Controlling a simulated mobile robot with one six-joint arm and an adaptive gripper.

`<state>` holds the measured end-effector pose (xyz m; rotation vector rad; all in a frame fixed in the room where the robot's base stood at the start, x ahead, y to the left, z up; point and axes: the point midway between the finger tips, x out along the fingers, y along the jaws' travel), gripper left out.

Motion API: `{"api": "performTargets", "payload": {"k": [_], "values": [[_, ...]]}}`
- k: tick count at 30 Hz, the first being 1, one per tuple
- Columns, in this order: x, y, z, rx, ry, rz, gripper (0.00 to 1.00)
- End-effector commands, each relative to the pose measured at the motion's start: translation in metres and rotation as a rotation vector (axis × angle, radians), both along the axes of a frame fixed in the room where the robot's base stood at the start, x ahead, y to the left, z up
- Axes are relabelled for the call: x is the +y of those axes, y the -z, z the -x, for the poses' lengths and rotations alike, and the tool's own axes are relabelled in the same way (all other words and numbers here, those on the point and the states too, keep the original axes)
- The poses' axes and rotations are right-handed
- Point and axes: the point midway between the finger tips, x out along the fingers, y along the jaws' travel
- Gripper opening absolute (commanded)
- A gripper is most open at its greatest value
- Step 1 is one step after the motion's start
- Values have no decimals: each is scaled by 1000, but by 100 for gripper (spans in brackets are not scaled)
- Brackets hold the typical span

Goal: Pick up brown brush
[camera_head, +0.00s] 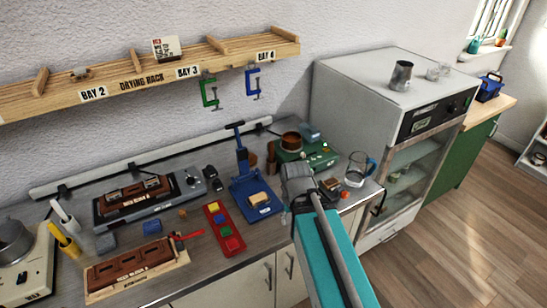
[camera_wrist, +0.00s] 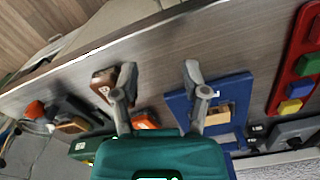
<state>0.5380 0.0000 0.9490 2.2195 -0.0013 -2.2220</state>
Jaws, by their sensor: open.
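My gripper (camera_head: 297,186) is over the bench at the right of the blue press, seen from behind in the head view. In the wrist view my gripper (camera_wrist: 158,78) is open, with bare bench between its fingertips. A small brown block-like item (camera_head: 330,185), possibly the brown brush, lies just right of my gripper. In the wrist view a brown item with a pale label (camera_wrist: 103,82) lies beside the left finger, partly hidden by it. An upright brown item (camera_head: 271,158) stands behind the blue press. I cannot tell for certain which is the brush.
The blue press (camera_head: 252,192) and red tray of coloured blocks (camera_head: 223,229) stand left of my gripper. The green hot plate (camera_head: 318,158) is behind it. A glass jug (camera_head: 357,170) and the white oven cabinet (camera_head: 345,90) are to the right.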

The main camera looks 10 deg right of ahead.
Motion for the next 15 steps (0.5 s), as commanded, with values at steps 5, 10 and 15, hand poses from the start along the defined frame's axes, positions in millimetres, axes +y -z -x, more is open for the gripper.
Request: {"api": "performTargets", "payload": {"k": [5, 10, 15], "values": [[0, 0, 0, 0, 0, 0, 58], [0, 0, 0, 0, 0, 0, 58], [0, -5, -6, 0, -29, 0, 58]]}}
